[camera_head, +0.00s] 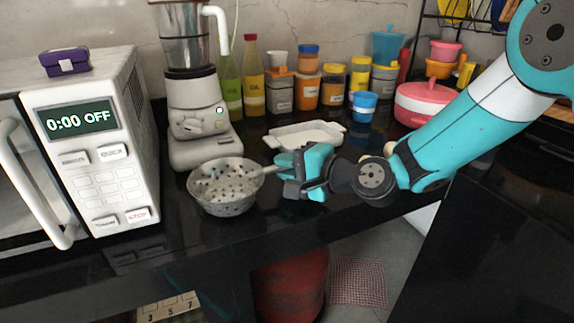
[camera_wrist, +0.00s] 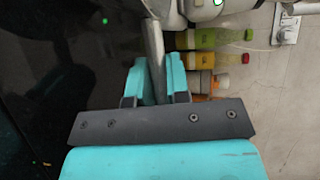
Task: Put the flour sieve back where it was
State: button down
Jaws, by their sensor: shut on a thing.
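The flour sieve (camera_head: 228,207) is a grey speckled metal bowl with a short handle pointing right. It is at the front of the black counter, just in front of the blender. My gripper (camera_head: 284,173) is shut on the sieve's handle, to the right of the bowl. In the wrist view the grey handle (camera_wrist: 154,50) runs up between the two turquoise fingers (camera_wrist: 156,80), and the bowl is out of sight. I cannot tell whether the bowl touches the counter.
The blender (camera_head: 198,120) stands close behind the sieve, and the white microwave (camera_head: 130,130) is to the left. A white tray (camera_head: 285,138) lies behind my gripper. Bottles, jars (camera_head: 307,90), a blue cup (camera_head: 363,106) and a pink pot (camera_head: 425,103) line the back. The counter's front edge is near.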

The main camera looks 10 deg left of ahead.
jog(key=shift+f+b, duration=0.4)
jog(key=shift+f, duration=0.15)
jog(key=c, duration=1)
grip_release()
jog(key=b+v, duration=0.3)
jog(key=v, duration=1.4)
jog(key=s+n+g+h, duration=0.4)
jog(key=s+n+g, duration=0.2)
jog(key=s+n, duration=0.4)
jog(key=s+d+r+n+g+h+p, duration=0.1)
jog(key=s+d+n+h, duration=0.2)
jog(key=s+d+h, duration=0.45)
jog(key=shift+y, duration=0.75)
jog(key=r+p, duration=0.5)
jog(key=s+r+p, duration=0.1)
jog(key=r+p, duration=0.9)
jog(key=shift+s+r, duration=0.1)
jog(key=shift+s, duration=0.25)
